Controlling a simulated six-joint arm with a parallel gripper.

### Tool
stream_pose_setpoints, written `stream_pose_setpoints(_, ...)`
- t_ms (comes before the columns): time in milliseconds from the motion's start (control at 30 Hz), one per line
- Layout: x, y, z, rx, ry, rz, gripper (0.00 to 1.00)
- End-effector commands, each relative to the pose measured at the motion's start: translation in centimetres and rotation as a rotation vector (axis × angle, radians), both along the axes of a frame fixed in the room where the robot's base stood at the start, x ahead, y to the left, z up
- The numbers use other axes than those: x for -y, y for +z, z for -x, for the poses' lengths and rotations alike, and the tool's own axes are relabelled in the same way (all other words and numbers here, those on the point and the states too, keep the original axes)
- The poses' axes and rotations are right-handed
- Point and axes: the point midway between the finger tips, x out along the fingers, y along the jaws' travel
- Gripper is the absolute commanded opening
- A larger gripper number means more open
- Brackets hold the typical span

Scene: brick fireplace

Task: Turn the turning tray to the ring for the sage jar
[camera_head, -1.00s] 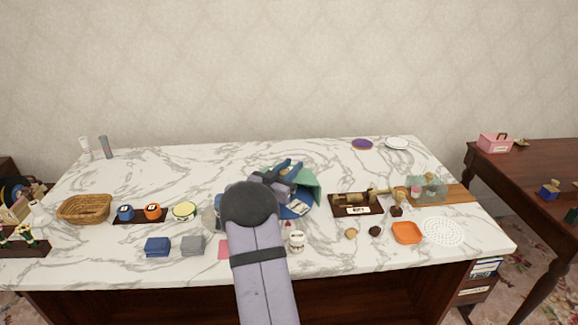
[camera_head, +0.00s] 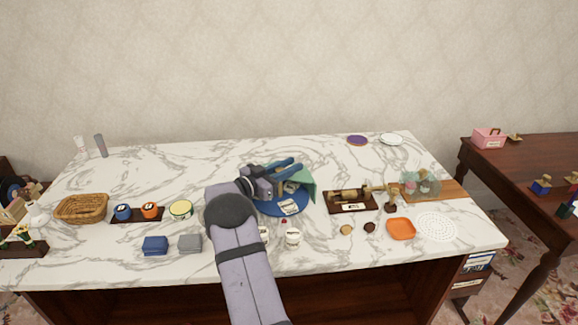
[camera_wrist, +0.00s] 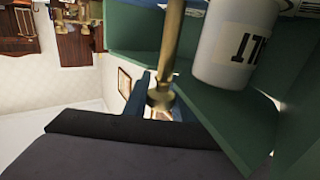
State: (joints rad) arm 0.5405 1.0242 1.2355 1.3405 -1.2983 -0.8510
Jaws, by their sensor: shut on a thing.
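The turning tray (camera_head: 268,207) has a round blue base and green upright walls, and stands in the middle of the marble counter. My gripper (camera_head: 296,164) reaches over it from the front left. In the wrist view my gripper (camera_wrist: 152,92) has its blue fingers shut on a slim brass post (camera_wrist: 175,40) with a knobbed end. A white jar (camera_wrist: 235,45) with dark, partly cut-off lettering sits against a green wall of the tray. A label (camera_head: 289,207) faces the front of the tray. I cannot tell which ring is for the sage jar.
White-topped jars (camera_head: 292,238) stand just in front of the tray. A dark stand with a brass roller (camera_head: 349,198) is to the right, with an orange dish (camera_head: 401,229) before it. A yellow-topped tin (camera_head: 181,209) and blue block (camera_head: 155,245) are left. The back counter is mostly clear.

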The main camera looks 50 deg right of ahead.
Motion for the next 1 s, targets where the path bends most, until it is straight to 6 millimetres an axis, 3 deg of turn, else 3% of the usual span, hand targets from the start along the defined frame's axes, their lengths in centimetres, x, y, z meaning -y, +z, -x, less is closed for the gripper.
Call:
stream_pose_setpoints(467,0.05,0.2,0.04,-0.001,-0.009,0.005,0.0)
stream_pose_setpoints(500,0.06,0.21,0.05,-0.001,-0.009,0.005,0.29)
stream_pose_setpoints(567,0.05,0.19,0.04,-0.001,-0.009,0.005,0.43)
stream_pose_setpoints(1000,-0.67,0.08,-0.2,0.001,-0.006,0.002,0.43)
